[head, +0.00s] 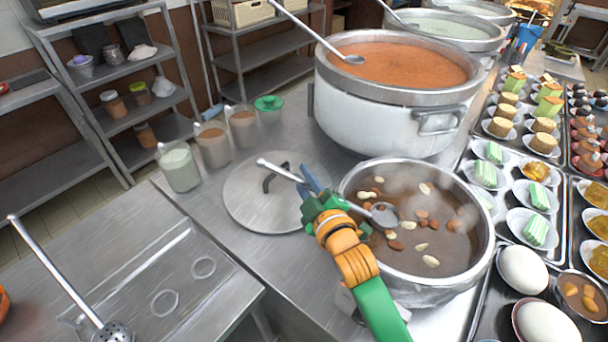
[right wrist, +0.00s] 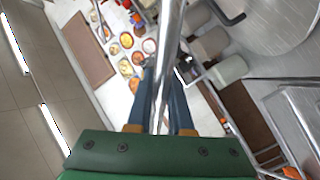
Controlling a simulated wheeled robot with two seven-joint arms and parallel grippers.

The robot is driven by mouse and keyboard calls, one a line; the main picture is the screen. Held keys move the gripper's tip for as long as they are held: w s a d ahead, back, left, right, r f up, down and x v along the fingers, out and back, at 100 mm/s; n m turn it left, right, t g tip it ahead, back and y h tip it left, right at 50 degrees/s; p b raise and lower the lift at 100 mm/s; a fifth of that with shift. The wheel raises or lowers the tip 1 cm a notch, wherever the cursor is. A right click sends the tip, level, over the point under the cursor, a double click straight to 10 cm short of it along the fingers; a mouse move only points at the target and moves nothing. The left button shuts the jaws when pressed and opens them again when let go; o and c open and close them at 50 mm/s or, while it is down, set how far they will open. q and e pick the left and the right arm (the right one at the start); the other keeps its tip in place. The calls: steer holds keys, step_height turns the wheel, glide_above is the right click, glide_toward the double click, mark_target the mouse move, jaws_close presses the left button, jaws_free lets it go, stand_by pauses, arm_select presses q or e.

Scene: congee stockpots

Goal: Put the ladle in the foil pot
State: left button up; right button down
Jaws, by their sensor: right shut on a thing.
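My right gripper (head: 315,185) is shut on the ladle's metal handle. The ladle's handle end sticks out to the upper left of the fingers, and its round bowl (head: 385,213) is over the brown, nut-topped contents of the silver pot, near its left side. I cannot tell whether the bowl touches the contents. This shiny silver pot (head: 420,291) looks like the foil pot and steams a little. In the right wrist view the ladle handle (right wrist: 168,50) runs between the blue fingers (right wrist: 162,100). My left gripper is not in view.
A large pot (head: 380,120) of orange congee with another ladle (head: 325,40) stands behind. A round lid (head: 250,205) lies left of the silver pot. Jars (head: 212,146) stand behind the lid. Trays of cakes fill the right. A skimmer (head: 60,275) lies at lower left.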

steer(key=shift+s+r+p, duration=0.1)
steer(key=shift+p, duration=0.25)
steer(key=shift+f, duration=0.35)
stand_by(0.6)
steer(key=c, duration=0.7)
jaws_free()
steer(key=shift+c, duration=0.2)
steer(key=b+v, duration=0.1)
steer(key=v, duration=0.6)
